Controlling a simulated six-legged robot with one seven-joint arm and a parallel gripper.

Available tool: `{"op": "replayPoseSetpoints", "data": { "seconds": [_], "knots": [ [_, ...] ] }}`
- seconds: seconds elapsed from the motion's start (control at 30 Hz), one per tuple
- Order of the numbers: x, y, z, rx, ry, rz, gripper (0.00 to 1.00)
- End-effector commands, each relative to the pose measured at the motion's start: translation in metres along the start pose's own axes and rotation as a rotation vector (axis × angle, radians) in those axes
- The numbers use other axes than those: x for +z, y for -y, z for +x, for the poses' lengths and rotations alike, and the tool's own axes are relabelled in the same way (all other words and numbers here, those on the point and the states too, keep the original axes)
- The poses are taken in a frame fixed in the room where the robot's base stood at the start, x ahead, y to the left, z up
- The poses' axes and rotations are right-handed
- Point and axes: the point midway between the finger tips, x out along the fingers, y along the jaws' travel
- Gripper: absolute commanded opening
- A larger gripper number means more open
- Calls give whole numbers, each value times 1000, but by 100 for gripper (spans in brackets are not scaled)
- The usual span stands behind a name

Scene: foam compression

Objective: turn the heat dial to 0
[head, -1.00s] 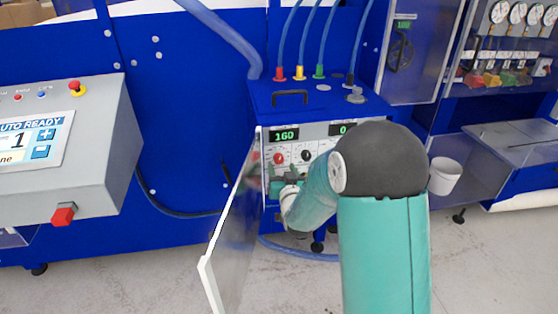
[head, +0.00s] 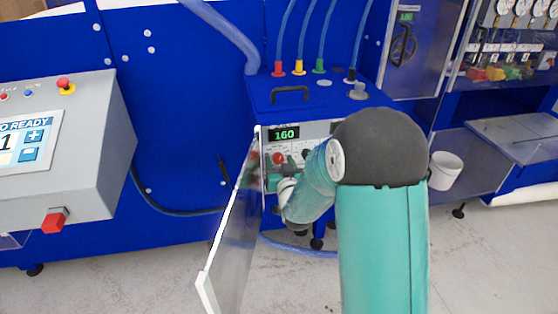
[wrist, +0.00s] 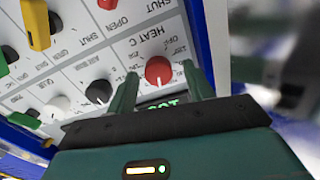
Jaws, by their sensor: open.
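The red heat dial (wrist: 158,70) is under the label HEAT C in the wrist view, which shows the panel upside down. It also shows on the white panel in the head view (head: 278,158). My gripper (wrist: 160,72) is open, with one finger on each side of the dial. A gap shows on both sides, and the dial's pointer is hard to make out. The green heat display (head: 284,134) reads 160 in the head view; in the wrist view it is partly hidden by my gripper.
Black knobs (wrist: 98,91) and a white knob (wrist: 57,105) sit beside the dial. Yellow (wrist: 36,24) and green (wrist: 8,54) valve handles are farther off. An open clear door (head: 232,240) stands left of my arm. A grey control console (head: 75,150) is at the far left.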

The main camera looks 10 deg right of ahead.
Motion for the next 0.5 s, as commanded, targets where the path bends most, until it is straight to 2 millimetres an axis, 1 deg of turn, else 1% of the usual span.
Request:
{"op": "replayPoseSetpoints", "data": {
  "seconds": [0.33,0.37,0.5],
  "knots": [
    [0,0,-3,0,0,0,52],
    [0,0,-3,1,1,0,48],
    [0,0,-2,0,1,0,21]
  ]
}}
